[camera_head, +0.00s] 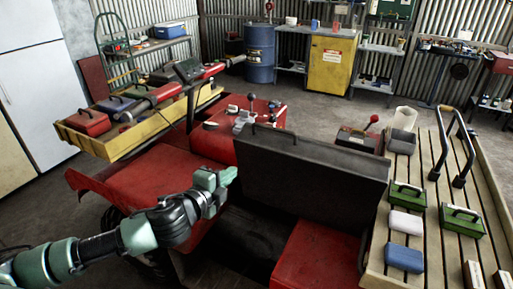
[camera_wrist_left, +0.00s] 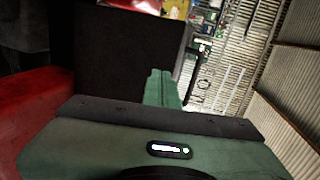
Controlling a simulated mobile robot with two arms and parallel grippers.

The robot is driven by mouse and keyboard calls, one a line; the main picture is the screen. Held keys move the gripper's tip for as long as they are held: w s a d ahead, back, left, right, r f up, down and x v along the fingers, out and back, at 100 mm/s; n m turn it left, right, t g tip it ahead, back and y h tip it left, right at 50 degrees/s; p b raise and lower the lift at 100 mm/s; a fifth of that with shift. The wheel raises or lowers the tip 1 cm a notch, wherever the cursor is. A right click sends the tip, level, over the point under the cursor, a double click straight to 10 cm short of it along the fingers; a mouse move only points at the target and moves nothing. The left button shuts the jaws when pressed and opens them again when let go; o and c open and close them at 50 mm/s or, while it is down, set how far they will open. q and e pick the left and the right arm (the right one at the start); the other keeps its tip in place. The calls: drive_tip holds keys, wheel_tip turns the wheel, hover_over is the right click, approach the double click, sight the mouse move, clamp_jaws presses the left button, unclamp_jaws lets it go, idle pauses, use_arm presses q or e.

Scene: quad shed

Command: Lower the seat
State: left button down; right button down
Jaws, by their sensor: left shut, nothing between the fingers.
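The seat (camera_head: 312,172) is a wide dark panel in the middle of the head view. It stands raised and tilted on the red quad body, with an open dark space (camera_head: 250,238) below it. My left gripper (camera_head: 230,176) is shut and empty at the left end of the seat. I cannot tell whether it touches the seat. In the left wrist view the green fingers (camera_wrist_left: 163,88) are together, and the dark face of the seat (camera_wrist_left: 115,60) fills the area to their left. My right gripper is not in view.
Red fenders (camera_head: 150,178) flank the opening. A slatted rear rack (camera_head: 433,235) on the right holds green boxes, a white block and a blue block. A wooden front tray (camera_head: 95,143) holds toolboxes. The floor beyond is mostly clear.

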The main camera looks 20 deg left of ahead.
use_arm(q)
wheel_tip(320, 180, up, 2)
drive_tip(key=d, duration=0.1)
drive_tip(key=p, duration=0.5)
approach(260, 144)
drive_tip(key=shift+m+h, duration=0.3)
drive_tip(key=shift+m, duration=0.1)
drive_tip(key=x, duration=0.7)
drive_tip(key=shift+a, duration=0.15)
drive_tip(key=shift+f, duration=0.1)
